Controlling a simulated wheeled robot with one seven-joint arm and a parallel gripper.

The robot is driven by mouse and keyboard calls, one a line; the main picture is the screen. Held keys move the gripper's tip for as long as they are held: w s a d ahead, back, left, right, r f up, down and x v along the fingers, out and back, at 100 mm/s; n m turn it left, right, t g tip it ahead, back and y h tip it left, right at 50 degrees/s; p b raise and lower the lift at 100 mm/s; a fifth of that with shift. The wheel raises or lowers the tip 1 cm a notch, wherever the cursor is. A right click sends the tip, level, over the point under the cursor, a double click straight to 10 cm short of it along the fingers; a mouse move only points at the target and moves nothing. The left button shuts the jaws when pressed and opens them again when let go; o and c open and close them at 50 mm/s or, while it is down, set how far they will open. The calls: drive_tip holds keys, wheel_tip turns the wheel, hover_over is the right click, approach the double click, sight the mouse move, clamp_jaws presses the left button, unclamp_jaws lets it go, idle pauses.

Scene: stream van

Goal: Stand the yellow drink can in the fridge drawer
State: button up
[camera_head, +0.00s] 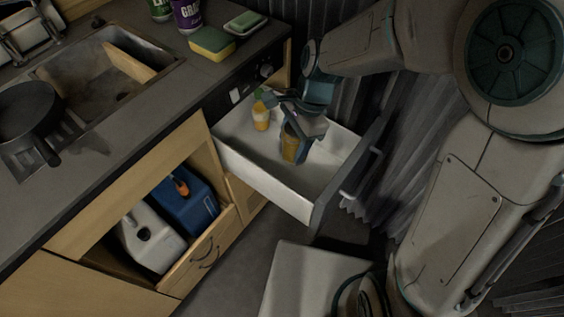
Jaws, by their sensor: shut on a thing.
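The fridge drawer (262,180) is pulled out from under the counter, with white inner walls and a dark front. My gripper (296,140) points down over the drawer and is shut on the yellow drink can (289,148). The can looks close to upright and lies within the drawer's outline. I cannot tell whether its base touches the drawer floor. My fingers hide part of the can's upper side. An orange-yellow bottle or container (261,117) stands in the drawer to the left of the can, towards the back.
The drawer's right part (325,165) is bare. A counter (150,105) with a sink (90,90), a black pan (28,112) and a yellow-green sponge (212,42) lies left. An open cabinet below holds a white jug (150,240) and a blue container (185,203).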

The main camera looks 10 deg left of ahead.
drive_tip(key=f+b, duration=0.2)
drive_tip(key=f, duration=0.1)
drive_tip(key=f+b, duration=0.3)
drive_tip(key=f, duration=0.1)
drive_tip(key=shift+w+f, duration=0.2)
drive_tip(key=shift+f, duration=0.1)
wheel_tip(320, 180, down, 10)
drive_tip(key=b, duration=0.2)
drive_tip(key=shift+r+b, duration=0.1)
drive_tip(key=shift+b, duration=0.3)
drive_tip(key=o, duration=1.2)
drive_tip(key=p+v, duration=0.3)
drive_tip(key=v, duration=0.9)
